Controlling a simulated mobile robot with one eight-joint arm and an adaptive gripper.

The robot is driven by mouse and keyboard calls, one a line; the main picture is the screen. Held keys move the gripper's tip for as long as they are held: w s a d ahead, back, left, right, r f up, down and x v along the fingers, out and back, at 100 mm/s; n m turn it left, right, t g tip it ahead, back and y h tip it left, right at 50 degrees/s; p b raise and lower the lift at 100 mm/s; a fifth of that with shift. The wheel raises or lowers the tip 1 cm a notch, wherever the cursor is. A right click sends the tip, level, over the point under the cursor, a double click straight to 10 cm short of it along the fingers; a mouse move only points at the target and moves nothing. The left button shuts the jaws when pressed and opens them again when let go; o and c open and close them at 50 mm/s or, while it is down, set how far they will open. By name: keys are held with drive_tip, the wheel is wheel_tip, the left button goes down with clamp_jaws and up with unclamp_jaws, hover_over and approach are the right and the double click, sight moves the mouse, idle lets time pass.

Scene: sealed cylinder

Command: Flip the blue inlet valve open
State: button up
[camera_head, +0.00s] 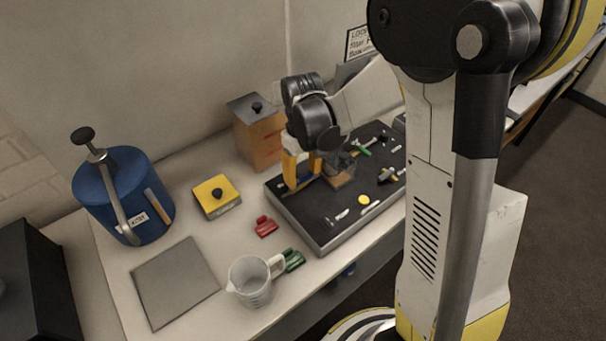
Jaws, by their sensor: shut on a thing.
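My gripper (301,178) is low over the left back part of the black panel (320,222), with its yellow fingers pointing down. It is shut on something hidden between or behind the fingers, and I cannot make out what. No blue inlet valve can be picked out on the panel; my gripper may cover it. A small brown block with a dark, see-through part (341,177) is just right of the fingers. A green-handled fitting (365,151) and another small fitting (387,175) are further right. A yellow round piece (363,200) lies near the panel's front.
A blue cylinder (118,180) with a lever stands at left. A yellow box (215,195), an orange box (257,142), a red piece (265,227), a green piece (293,260) and a clear jug (248,284) surround the panel's left. A grey plate (175,282) lies bare.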

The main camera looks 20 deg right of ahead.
idle(0.3)
drive_tip(key=o, duration=0.9)
wheel_tip(320, 180, up, 12)
drive_tip(key=s+m+t+b, duration=0.3)
drive_tip(key=s+t, duration=0.4)
drive_tip(key=s, duration=0.7)
drive_tip(key=shift+s+d+r+m, duration=0.15)
drive_tip(key=shift+s+r+m, duration=0.2)
drive_tip(key=shift+r+m, duration=0.1)
